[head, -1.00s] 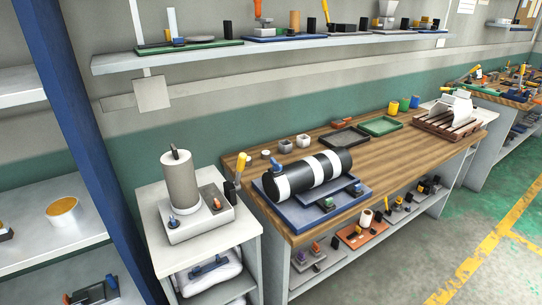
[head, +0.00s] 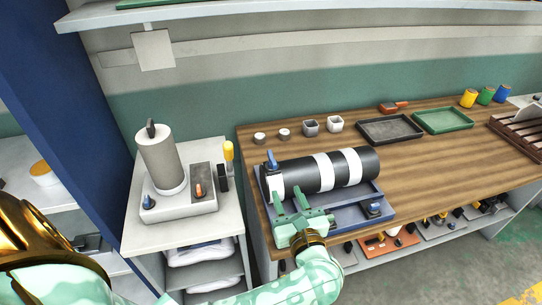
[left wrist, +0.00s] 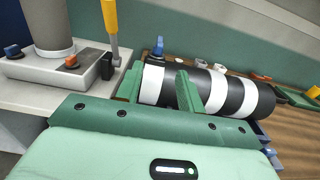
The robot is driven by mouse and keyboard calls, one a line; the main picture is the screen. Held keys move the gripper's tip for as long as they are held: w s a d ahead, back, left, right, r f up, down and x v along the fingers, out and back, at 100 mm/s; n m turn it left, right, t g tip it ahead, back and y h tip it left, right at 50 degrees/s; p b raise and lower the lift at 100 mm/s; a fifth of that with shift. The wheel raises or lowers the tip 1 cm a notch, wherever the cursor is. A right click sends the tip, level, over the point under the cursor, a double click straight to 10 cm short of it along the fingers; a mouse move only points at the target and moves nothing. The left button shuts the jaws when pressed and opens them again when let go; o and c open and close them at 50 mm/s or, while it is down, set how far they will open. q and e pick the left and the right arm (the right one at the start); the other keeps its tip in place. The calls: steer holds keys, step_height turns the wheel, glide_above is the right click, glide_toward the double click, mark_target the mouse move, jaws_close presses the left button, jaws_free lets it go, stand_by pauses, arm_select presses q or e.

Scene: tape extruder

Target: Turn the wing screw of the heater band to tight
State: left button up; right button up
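The tape extruder's barrel (head: 320,171) is a black cylinder with white bands, lying on a blue base (head: 346,215) at the bench's left end. A blue wing-shaped knob (head: 271,159) stands at the barrel's left end; it also shows in the left wrist view (left wrist: 158,45). Another blue knob (head: 375,208) sits on the base's front right. I cannot tell for certain which is the wing screw. My left gripper (head: 287,199) is open and empty, in front of the barrel's left end; in the left wrist view its fingers (left wrist: 159,86) stand apart before the white end band. My right gripper is out of view.
A white side table (head: 135,234) at left holds a grey cylinder (head: 162,160) on a light base and a yellow-handled tool (head: 229,152). Small cups (head: 335,124), a black tray (head: 390,130) and a green tray (head: 444,120) stand at the bench's back. The bench's right front is clear.

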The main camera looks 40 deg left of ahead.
mark_target(269, 151)
arm_select(q)
steer(key=b+x, duration=0.1)
steer(key=x, duration=1.3)
steer(key=shift+w+a, duration=0.1)
steer(key=shift+a, duration=0.05)
jaws_close()
